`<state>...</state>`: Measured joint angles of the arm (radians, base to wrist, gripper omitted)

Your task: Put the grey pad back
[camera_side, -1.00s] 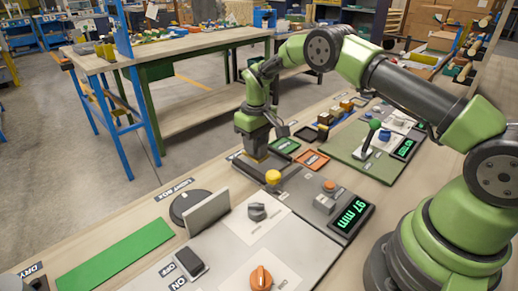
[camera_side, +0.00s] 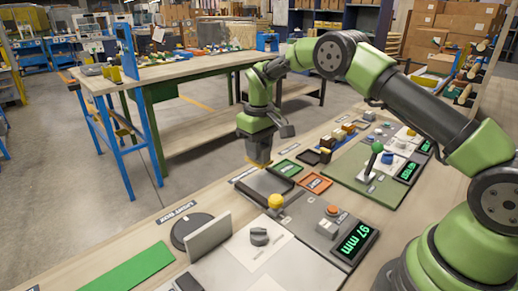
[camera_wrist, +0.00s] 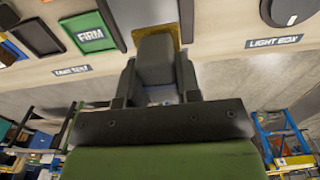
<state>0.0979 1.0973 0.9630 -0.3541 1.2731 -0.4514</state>
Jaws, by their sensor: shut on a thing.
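The yellow-brown part also shows below my gripper in the side view (camera_side: 259,163). I cannot tell from these views whether this block is the grey pad. A green tray (camera_side: 286,168) marked FIRM in the wrist view, an orange tray (camera_side: 315,183) and a black tray (camera_side: 308,157) lie beyond the plate.
A yellow knob (camera_side: 275,201) stands close to the plate. A display (camera_side: 356,243) reads 97 mm. The light box station has a dark disc (camera_side: 191,230) and an upright pale panel (camera_side: 208,238). A green mat (camera_side: 130,272) lies at the near left.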

